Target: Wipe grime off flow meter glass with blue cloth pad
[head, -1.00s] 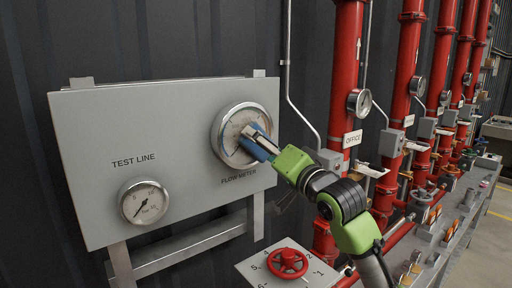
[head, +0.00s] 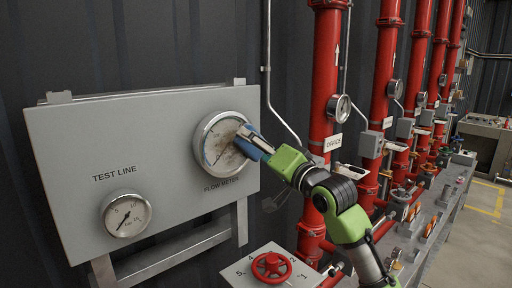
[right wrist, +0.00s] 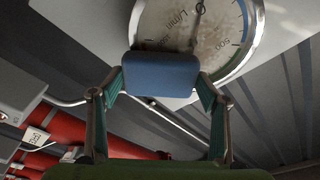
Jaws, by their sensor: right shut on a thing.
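The flow meter (head: 217,141) is a round gauge with a metal rim on the upper right of the grey panel. Brownish grime shows on its glass, mostly in the middle and on the right. My right gripper (head: 258,146) is shut on the blue cloth pad (head: 248,139), at the right part of the flow meter face. In the right wrist view the pad (right wrist: 162,75) sits between both fingers and covers part of the dial edge (right wrist: 205,35). I cannot tell whether the pad touches the glass. My left gripper is not in view.
The grey panel (head: 70,150) also carries the test line gauge (head: 127,214) at lower left. A red handwheel (head: 271,267) on a numbered plate stands below. Red vertical pipes (head: 323,90) with gauges and valves line the right. Floor shows at far right.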

